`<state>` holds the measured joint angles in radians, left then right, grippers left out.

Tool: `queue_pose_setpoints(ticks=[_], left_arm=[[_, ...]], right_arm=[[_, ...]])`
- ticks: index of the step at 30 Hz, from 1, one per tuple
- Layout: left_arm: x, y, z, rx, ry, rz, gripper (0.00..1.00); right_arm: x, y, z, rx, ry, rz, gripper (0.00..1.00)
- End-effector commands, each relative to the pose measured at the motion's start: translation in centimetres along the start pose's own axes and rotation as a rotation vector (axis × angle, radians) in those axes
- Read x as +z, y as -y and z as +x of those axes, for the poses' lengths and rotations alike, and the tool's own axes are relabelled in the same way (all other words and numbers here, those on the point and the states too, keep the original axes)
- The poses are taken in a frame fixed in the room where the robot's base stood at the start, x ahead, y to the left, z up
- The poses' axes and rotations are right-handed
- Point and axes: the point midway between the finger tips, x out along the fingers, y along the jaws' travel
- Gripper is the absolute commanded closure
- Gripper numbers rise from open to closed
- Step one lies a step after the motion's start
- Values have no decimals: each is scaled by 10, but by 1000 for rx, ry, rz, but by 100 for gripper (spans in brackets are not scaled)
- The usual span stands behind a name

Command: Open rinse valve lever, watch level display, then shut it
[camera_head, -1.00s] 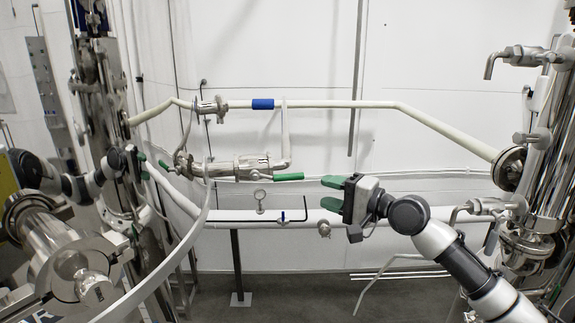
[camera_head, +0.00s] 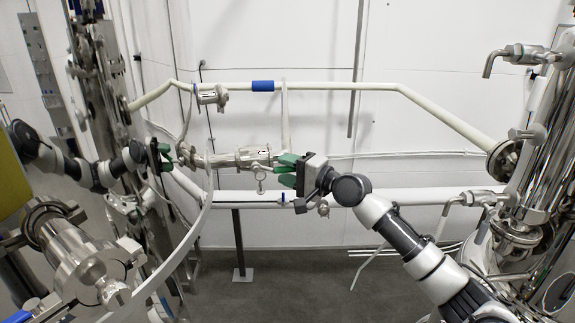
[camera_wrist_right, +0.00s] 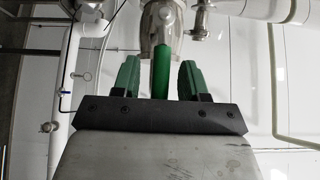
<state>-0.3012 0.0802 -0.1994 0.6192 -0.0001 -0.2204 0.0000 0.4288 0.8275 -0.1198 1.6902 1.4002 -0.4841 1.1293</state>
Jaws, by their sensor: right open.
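The green rinse valve lever (camera_wrist_right: 160,66) points toward my right gripper in the right wrist view. It lies between the two green fingers, with a visible gap on each side. My right gripper (camera_head: 288,170) is open at the right end of the steel valve body (camera_head: 243,158), which also shows in the wrist view (camera_wrist_right: 160,20). In the head view the fingers largely hide the lever. My left gripper (camera_head: 165,157) is at the left, its green fingertips apart, with nothing seen between them. I cannot make out a level display.
A white pipe (camera_head: 370,197) runs across below the valve, and a cream pipe (camera_head: 340,86) with a blue band (camera_head: 263,86) runs above. Steel tank fittings (camera_head: 520,170) stand at the right. A curved pale hose (camera_head: 190,245) crosses in front of the left machinery.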

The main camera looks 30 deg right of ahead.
Motion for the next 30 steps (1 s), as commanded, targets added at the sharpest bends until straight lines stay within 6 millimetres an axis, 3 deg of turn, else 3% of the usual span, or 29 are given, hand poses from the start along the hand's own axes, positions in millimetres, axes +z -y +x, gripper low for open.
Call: queue_pose_setpoints(ticks=[8,16,30], left_arm=[[-1,0,0,0,-1,1,57],[-2,0,0,0,-3,1,57],[-1,0,11,0,-4,1,57]], right_arm=[[0,0,1,0,-1,-1,58],[0,0,1,0,-1,-1,100],[0,-7,1,-28,0,28,100]])
